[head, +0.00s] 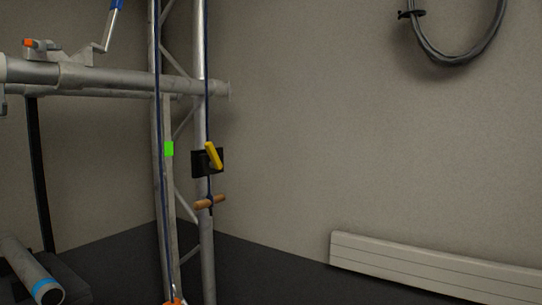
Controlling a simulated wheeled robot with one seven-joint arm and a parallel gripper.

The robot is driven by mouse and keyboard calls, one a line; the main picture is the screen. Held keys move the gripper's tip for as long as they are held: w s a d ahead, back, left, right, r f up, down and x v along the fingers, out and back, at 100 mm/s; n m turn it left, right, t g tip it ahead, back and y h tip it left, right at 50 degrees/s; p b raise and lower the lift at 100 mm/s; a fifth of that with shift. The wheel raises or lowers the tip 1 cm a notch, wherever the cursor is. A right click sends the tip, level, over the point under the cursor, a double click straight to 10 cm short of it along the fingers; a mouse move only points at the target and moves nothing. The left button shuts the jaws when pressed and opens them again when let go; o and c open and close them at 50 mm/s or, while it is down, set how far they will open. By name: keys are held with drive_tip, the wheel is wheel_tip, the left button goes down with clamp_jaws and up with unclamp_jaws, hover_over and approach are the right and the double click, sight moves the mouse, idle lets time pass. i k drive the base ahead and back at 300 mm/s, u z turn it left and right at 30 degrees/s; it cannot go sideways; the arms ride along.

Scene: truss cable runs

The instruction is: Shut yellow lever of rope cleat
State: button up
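The rope cleat (199,164) is a black block fixed on the right upright of the grey truss in the head view. Its yellow lever (213,155) stands tilted, with its upper end to the left and its lower end to the right. A dark blue rope (207,100) runs down the upright to the cleat. Below the cleat a brown wooden handle (210,202) hangs crosswise on the rope. I cannot tell from this view whether the lever is clamped on the rope. My gripper is not in view.
A horizontal grey pipe (135,82) meets the truss at left, with a blue-handled crank (108,27) above it. A bright green patch (169,149) is left of the cleat. A coiled cable (455,60) hangs upper right. A pale baseboard panel (430,266) lines the wall; wall space between is clear.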

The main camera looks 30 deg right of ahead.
sight(215, 163)
drive_tip(key=z, duration=2.15)
drive_tip(key=i, duration=0.85)
drive_tip(key=u, duration=2.55)
